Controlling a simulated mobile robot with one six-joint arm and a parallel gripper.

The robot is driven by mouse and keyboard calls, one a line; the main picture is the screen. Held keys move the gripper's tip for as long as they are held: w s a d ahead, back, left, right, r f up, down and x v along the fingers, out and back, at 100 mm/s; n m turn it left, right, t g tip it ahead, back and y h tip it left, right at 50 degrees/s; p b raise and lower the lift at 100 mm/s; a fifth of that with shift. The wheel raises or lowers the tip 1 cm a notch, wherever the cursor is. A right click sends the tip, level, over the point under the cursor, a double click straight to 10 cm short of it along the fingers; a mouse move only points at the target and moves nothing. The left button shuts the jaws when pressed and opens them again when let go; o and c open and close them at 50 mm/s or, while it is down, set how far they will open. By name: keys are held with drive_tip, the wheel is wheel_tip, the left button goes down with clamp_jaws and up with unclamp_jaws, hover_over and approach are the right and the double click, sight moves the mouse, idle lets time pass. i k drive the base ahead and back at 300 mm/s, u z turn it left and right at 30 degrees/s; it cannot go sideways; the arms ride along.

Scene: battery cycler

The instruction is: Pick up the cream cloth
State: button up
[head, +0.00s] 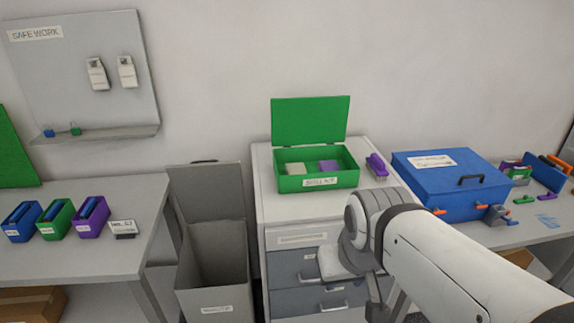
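A small cream block-like item (295,168), which looks like the cream cloth, lies in the left part of an open green box (319,181). A purple item (328,166) lies to its right in the same box. The box's green lid stands up at the back. My arm reaches in from the lower right, and my gripper (376,308) points down in front of the drawer cabinet, apart from and below the box. Its fingertips are not clear, so I cannot tell its opening.
The green box stands on a white drawer cabinet (264,190). A purple-handled brush (377,165) lies right of the box. A blue case (452,185) sits on the right bench. An open grey bin (215,275) stands left of the cabinet. Colored holders (56,219) stand on the left table.

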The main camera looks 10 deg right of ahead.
sight(292, 169)
drive_tip(key=z, duration=0.05)
drive_tip(key=i, duration=1)
drive_tip(key=u, duration=0.05)
